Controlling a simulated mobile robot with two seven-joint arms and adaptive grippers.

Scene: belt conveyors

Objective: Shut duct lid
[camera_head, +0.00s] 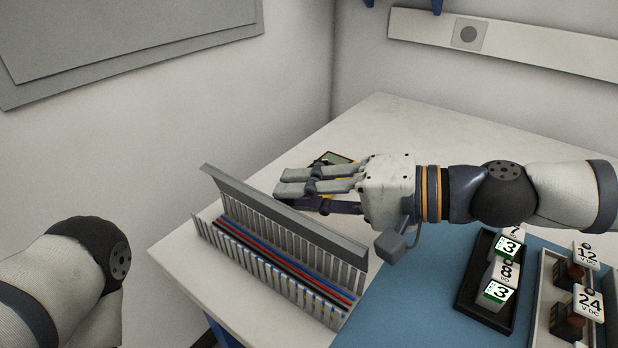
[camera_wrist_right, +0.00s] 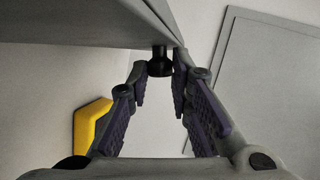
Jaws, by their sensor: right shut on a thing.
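The wiring duct (camera_head: 205,235) is a grey slotted channel with red, blue and dark wires inside. Its grey lid (camera_head: 270,212) is tilted up along the duct's far side, so the duct is open on top. My right gripper (camera_head: 290,187) is behind the lid, reaching in from the right. In the right wrist view, the right gripper's fingertips (camera_wrist_right: 160,80) are closed around a black knob (camera_wrist_right: 159,63) at the edge of the grey lid (camera_wrist_right: 95,18). My left arm shows at the lower left of the head view; its gripper is out of frame.
A yellow meter (camera_head: 335,159) lies behind my right fingers, partly hidden; its yellow edge also shows in the wrist view (camera_wrist_right: 90,127). A black tray (camera_head: 468,290) with numbered blocks and a pale tray (camera_head: 541,310) with labelled parts stand at right. The white table's back right is clear.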

